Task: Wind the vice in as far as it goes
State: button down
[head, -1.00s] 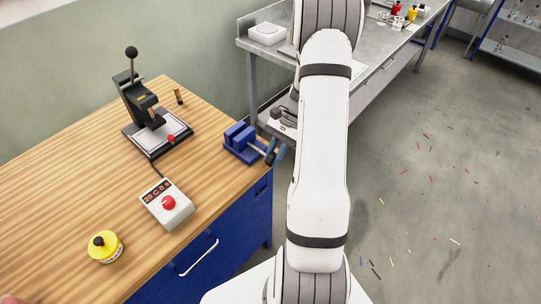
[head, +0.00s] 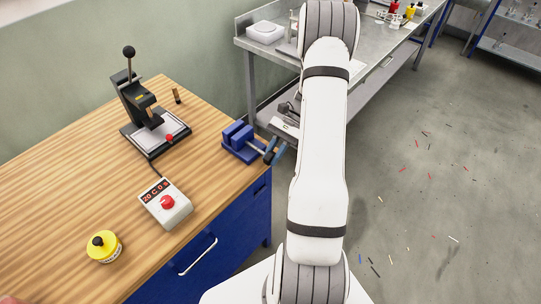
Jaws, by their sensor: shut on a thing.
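The blue vice (head: 238,138) stands at the right edge of the wooden bench, with its screw end pointing right over the edge. My gripper (head: 274,153) is at that end, just past the bench edge, with its dark fingers around the vice handle. It is shut on the handle, which is mostly hidden by the fingers. My white arm comes down in front and hides part of the wrist. The gap between the vice jaws is too small to tell here.
On the wooden bench (head: 60,180) stand a black lever press (head: 140,105), a control box with a red knob (head: 167,203) and a yellow pot (head: 104,247). A grey metal table (head: 375,62) is behind. Small coloured bits lie on the floor at right.

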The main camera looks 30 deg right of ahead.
jog(key=c, duration=1.3)
grip_release()
jog(key=shift+s, duration=0.2)
jog(key=shift+w+d, duration=0.1)
jog(key=shift+d, duration=0.05)
jog(key=shift+w+d+r, duration=0.15)
jog(key=shift+d+r, duration=0.05)
jog(key=shift+d, duration=0.05)
jog(key=b+v, duration=0.1)
jog(key=v, duration=0.6)
